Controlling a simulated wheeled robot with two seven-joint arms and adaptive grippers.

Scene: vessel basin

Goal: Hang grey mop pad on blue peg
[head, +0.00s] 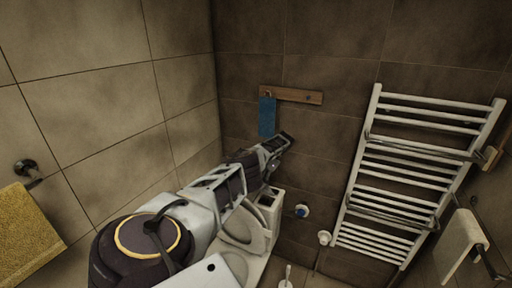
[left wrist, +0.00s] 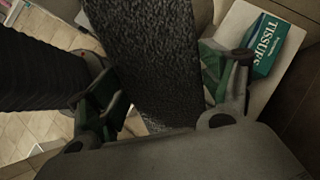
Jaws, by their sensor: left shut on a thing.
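The grey mop pad (left wrist: 150,60) fills the middle of the left wrist view as a dark, rough-textured strip. My left gripper (left wrist: 160,98) is shut on it, with one finger on each side. In the head view my left gripper (head: 284,143) is just below and right of a blue hanging piece (head: 267,118). That blue piece hangs at the left end of a wooden wall rail (head: 291,95). A small dark peg shows at the rail's right part. I cannot make out a separate blue peg. The pad is hard to tell from the gripper in the head view. My right gripper is not in view.
A toilet (head: 240,232) stands below my left arm. A white towel radiator (head: 400,175) is on the wall at right. A yellow towel (head: 30,235) hangs at left. A teal tissue box (left wrist: 268,45) shows in the wrist view. The wall right of the rail is bare.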

